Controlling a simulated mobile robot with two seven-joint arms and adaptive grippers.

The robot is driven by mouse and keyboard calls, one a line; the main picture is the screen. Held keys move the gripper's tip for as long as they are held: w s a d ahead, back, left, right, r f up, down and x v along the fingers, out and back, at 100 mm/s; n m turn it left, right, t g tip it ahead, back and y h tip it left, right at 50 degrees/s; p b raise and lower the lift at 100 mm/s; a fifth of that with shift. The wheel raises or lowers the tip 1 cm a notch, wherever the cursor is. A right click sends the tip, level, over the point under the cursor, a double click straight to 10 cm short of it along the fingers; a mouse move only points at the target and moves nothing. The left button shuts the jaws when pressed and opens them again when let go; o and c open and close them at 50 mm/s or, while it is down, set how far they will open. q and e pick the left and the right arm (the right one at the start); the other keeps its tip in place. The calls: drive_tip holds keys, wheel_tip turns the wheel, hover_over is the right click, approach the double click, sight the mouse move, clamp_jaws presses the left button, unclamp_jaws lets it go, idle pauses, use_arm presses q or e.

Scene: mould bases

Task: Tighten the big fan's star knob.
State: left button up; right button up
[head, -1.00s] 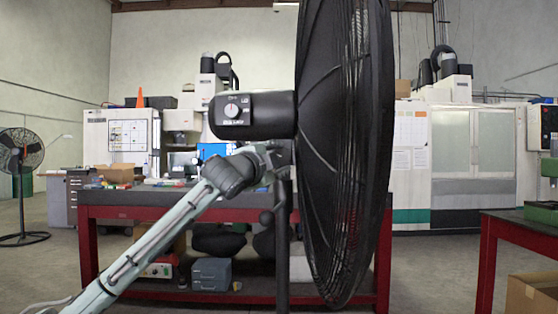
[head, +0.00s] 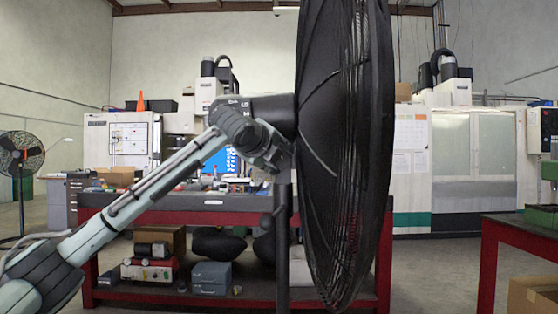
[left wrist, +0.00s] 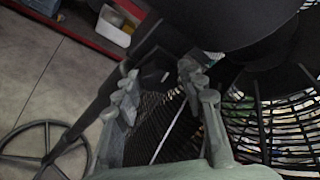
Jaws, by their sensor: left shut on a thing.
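The big fan's black cage (head: 345,150) stands edge-on in the head view, with its motor housing (head: 272,106) at its left and its pole (head: 283,245) below. My left gripper (head: 277,155) is at the top of the pole, just under the motor. In the left wrist view, the left gripper's fingers (left wrist: 157,84) close around a dark piece, seemingly the star knob (left wrist: 154,76), beside the pole. The knob's shape is mostly hidden, and the gripper covers it in the head view. My right gripper is not in view.
A red workbench (head: 180,217) with tools and boxes stands behind the fan. A second red table (head: 505,232) is at the right. A smaller fan (head: 20,160) stands at the far left. The big fan's ring base (left wrist: 45,150) rests on the floor.

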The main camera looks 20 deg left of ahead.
use_arm(q)
drive_tip(key=shift+d+m+g+y, duration=0.2)
drive_tip(key=shift+m+g+y, duration=0.45)
drive_tip(key=shift+m, duration=0.75)
drive_tip(key=o, duration=1.2)
drive_tip(key=shift+c, duration=0.2)
drive_tip(key=shift+r, duration=0.1)
drive_tip(key=v, duration=0.8)
